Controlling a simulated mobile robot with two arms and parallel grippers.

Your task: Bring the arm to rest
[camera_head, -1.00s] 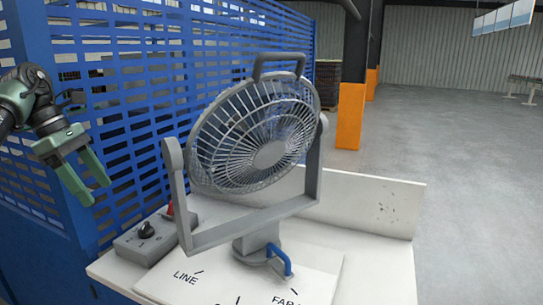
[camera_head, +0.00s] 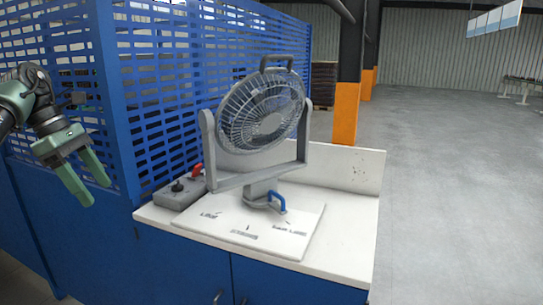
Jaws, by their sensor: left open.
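My left gripper (camera_head: 90,184) comes in from the left and is open, with its green fingers apart and nothing between them. It hangs in the air in front of the blue perforated panel, left of the white-topped cabinet and apart from it. The grey fan (camera_head: 262,115) stands upright in its bracket on a white printed plate (camera_head: 215,228) on the cabinet. A blue lever (camera_head: 277,200) sticks out at the fan's foot. A grey control box (camera_head: 178,196) with a black knob and a red part stands left of the fan. My right gripper is not in view.
The blue perforated panel (camera_head: 160,75) stands behind and left of the white worktop (camera_head: 335,262). A low white back wall (camera_head: 345,172) edges the worktop. A dark post with an orange base (camera_head: 345,110) stands behind. The grey floor (camera_head: 455,190) at right is clear.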

